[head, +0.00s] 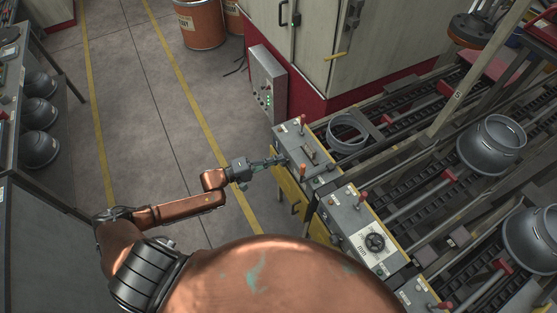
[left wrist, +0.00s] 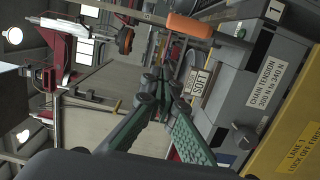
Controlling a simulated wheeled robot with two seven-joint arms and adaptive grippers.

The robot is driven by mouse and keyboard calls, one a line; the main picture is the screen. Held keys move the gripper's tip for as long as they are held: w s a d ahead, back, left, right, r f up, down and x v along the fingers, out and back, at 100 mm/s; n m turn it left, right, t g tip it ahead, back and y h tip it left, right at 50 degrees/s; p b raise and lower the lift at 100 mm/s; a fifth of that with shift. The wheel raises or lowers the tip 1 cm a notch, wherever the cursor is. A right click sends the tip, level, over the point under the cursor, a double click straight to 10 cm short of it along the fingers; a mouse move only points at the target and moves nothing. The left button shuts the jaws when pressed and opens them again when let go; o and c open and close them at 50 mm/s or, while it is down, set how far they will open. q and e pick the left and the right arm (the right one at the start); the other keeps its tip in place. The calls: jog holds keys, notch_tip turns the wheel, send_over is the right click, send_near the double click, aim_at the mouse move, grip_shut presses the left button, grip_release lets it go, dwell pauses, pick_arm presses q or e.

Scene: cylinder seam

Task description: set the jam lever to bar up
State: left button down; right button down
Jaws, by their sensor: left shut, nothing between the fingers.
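My left gripper (head: 278,160) is shut and empty, close to the left edge of the grey control box (head: 322,163) at the end of the line. In the left wrist view its green fingers (left wrist: 163,84) come together in front of a small plate reading "SOFT" (left wrist: 199,84). No label that I can read names the jam lever, and the bar position cannot be told. My right gripper is not in view.
Conveyor chains with metal pots (head: 491,146) run to the right. A grey switch panel (head: 267,82) and a tall cabinet (head: 345,45) stand behind. The floor at left is clear.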

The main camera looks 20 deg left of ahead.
pick_arm(q)
jog(key=w+d+p, duration=0.1)
jog(key=d+p, duration=0.1)
jog(key=d, duration=0.5)
jog(key=shift+w+p, duration=0.3)
jog(key=shift+p, duration=0.1)
